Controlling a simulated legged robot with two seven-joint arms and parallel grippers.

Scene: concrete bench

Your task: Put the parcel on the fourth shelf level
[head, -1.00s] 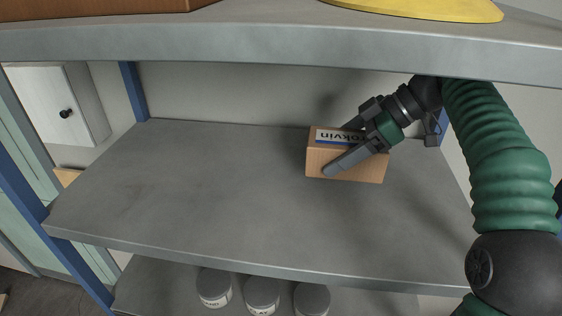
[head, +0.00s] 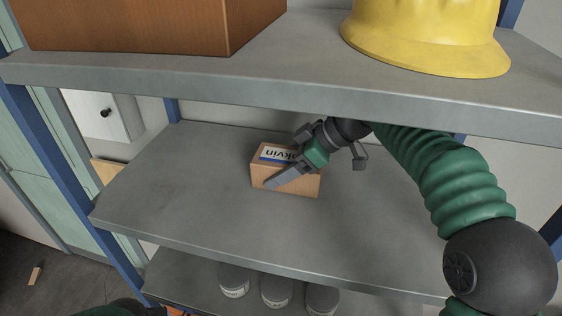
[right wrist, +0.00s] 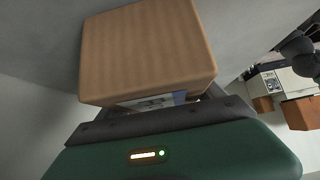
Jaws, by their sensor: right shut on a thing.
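The parcel (head: 308,184), a small brown cardboard box with a blue and white label, is at the grey middle shelf (head: 180,190) in the head view. I cannot tell whether it touches that shelf. My right gripper (head: 279,170) is shut on the parcel, with one finger across its near side and the other finger mostly hidden. In the right wrist view the parcel (right wrist: 150,50) fills the upper middle, beyond the gripper's dark edge. My left gripper is not in view; a bit of dark green at the head view's bottom edge may be my left arm.
The shelf above bears a large brown box (head: 130,25) and a yellow hard hat (head: 425,40); its front edge (head: 300,95) hangs over my right arm. Several grey tins (head: 276,290) stand on the shelf below. Blue posts (head: 40,150) bound the rack. The middle shelf's left part is bare.

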